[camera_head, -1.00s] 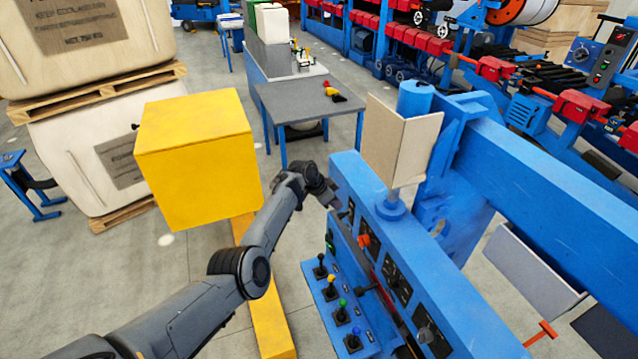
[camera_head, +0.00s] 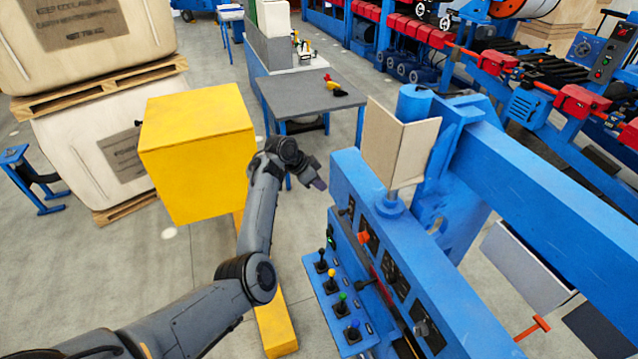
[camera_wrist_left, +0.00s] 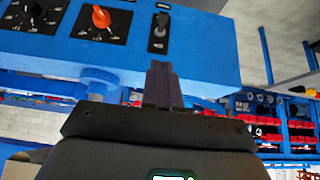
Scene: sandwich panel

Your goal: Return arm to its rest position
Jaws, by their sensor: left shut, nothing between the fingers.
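My left gripper (camera_head: 318,183) is at the end of my dark grey left arm (camera_head: 262,205), to the left of the blue control panel (camera_head: 345,172) and apart from it in the head view. In the left wrist view its fingers (camera_wrist_left: 163,84) are together and empty, pointing toward the panel face. That view shows an orange-red knob (camera_wrist_left: 101,17) and a black switch (camera_wrist_left: 160,32) on the panel. The orange-red knob also shows in the head view (camera_head: 364,237). My right gripper is in neither view.
A yellow box (camera_head: 197,150) stands left of my arm. Levers with coloured knobs (camera_head: 341,300) sit on a blue ledge below the panel. A blue beam (camera_head: 560,200) runs to the right. A grey table (camera_head: 300,92) stands behind; floor between is clear.

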